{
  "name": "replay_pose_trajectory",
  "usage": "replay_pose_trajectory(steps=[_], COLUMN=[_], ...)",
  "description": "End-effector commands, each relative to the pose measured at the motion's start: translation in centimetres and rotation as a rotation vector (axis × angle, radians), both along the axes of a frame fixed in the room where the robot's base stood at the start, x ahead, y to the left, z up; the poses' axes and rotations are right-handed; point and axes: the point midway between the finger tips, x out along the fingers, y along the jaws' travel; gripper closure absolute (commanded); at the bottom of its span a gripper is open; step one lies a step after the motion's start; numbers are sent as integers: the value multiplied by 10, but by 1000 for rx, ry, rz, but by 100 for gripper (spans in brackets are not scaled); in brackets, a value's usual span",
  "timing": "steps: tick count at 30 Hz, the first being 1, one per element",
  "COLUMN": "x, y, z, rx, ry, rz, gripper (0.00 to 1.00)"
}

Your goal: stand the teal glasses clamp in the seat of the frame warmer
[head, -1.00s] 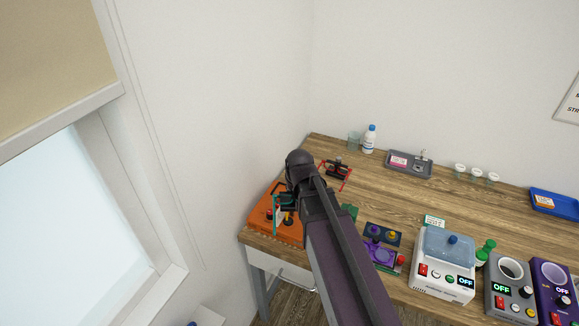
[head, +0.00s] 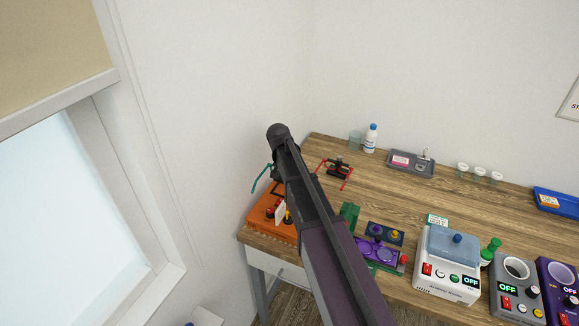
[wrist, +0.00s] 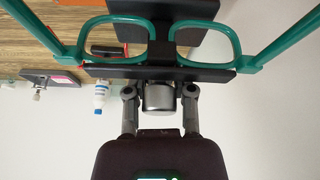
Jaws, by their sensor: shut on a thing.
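The teal glasses clamp, a teal glasses frame on black bars, fills the top of the wrist view (wrist: 290,39). My gripper (wrist: 160,92) is shut on it at a silver round part between the fingers. In the head view a bit of the teal clamp (head: 259,181) shows left of my arm, above and behind the orange unit (head: 268,228); my arm hides the rest and the gripper. The orange unit has a red and a yellow knob and a white card. I cannot tell which unit is the frame warmer, and no empty seat shows clearly.
A red glasses clamp (head: 337,172) stands on the wooden table, near a bottle (head: 371,139) and grey tray (head: 425,172). A purple fixture (head: 377,254), a white lidded unit (head: 437,280) and grey (head: 507,297) and purple (head: 558,290) units line the front. Walls are close at left and back.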

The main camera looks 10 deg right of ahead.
Motion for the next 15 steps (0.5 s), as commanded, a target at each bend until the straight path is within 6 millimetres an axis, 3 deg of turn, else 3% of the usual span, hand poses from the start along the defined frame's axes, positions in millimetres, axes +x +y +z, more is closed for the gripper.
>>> replay_pose_trajectory(steps=[15], x=[-1], y=[-1], z=[-4], rx=[0], ry=[-1], rz=[0], gripper=[100])
